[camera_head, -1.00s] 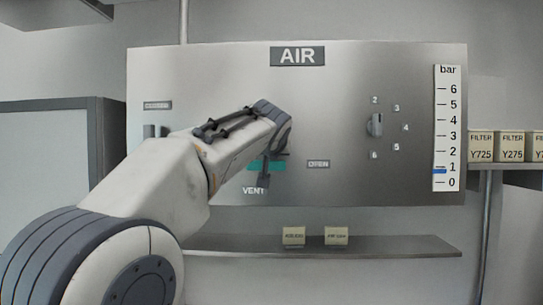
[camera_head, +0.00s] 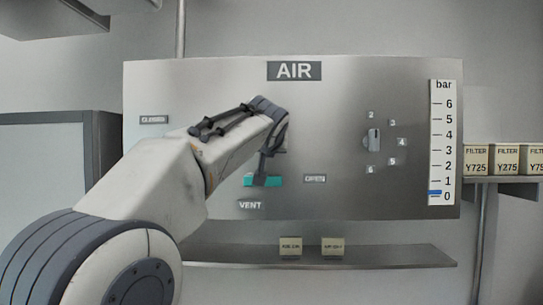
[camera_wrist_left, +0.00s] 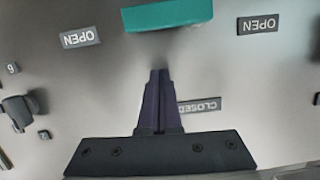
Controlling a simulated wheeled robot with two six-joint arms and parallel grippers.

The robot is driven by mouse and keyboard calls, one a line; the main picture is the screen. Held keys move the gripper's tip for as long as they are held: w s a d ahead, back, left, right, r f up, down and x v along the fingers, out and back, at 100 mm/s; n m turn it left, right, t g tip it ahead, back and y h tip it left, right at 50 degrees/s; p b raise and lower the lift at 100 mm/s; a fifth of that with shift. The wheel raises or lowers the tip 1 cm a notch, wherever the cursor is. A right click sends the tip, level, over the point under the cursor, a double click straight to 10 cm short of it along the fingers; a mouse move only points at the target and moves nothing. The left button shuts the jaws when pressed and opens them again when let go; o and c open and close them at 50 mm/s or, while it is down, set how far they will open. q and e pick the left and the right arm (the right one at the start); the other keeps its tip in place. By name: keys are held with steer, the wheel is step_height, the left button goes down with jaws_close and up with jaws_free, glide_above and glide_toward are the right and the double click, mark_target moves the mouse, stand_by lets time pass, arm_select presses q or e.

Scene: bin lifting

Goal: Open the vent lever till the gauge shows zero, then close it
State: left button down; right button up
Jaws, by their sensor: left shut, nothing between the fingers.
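The teal vent lever handle (camera_head: 277,181) lies level above the VENT label (camera_head: 250,205), left of an OPEN label (camera_head: 315,179). My left gripper (camera_head: 261,182) is in front of it and partly hides it. The wrist view, upside down, shows the handle (camera_wrist_left: 167,15) beyond the shut, empty fingertips (camera_wrist_left: 158,72), with a gap in the picture; contact is not clear. A CLOSED label (camera_wrist_left: 198,105) is beside the fingers. The gauge (camera_head: 443,140) has its blue marker (camera_head: 435,192) just above 0. My right gripper is not in view.
The metal AIR panel (camera_head: 340,110) carries a numbered dial (camera_head: 373,139) at right. Below it is a shelf (camera_head: 400,255) with two small boxes. FILTER boxes (camera_head: 508,159) stand on a shelf at the right edge. A grey cabinet (camera_head: 50,155) is at left.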

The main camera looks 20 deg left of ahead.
arm_select(q)
steer(key=b+v, duration=0.3)
steer(key=v, duration=0.6)
steer(key=shift+s, duration=0.35)
steer(key=shift+f, duration=0.1)
steer(key=s+d+f+m+g+h, duration=0.15)
steer(key=d+f, duration=0.25)
steer(key=f, duration=0.5)
steer(key=s+d+f+m+g+h+b, duration=0.1)
steer(key=s+d+f+m+g, duration=0.2)
steer(key=f, duration=0.6)
steer(key=s+d+f+m+g+h, duration=0.1)
steer(key=s+d+f+g+h, duration=0.1)
steer(key=d+f, duration=0.5)
steer(key=s+a+f+m+g, duration=0.1)
steer(key=s+f+g, duration=0.3)
steer(key=s+f, duration=0.9)
steer(key=s+a+f+m+g+b, duration=0.1)
steer(key=s+f+g, duration=0.3)
steer(key=s+f, duration=0.9)
step_height(320, 180, down, 2)
steer(key=shift+a+f+m, duration=0.1)
steer(key=shift+a+m, duration=0.25)
steer(key=shift+m, duration=0.4)
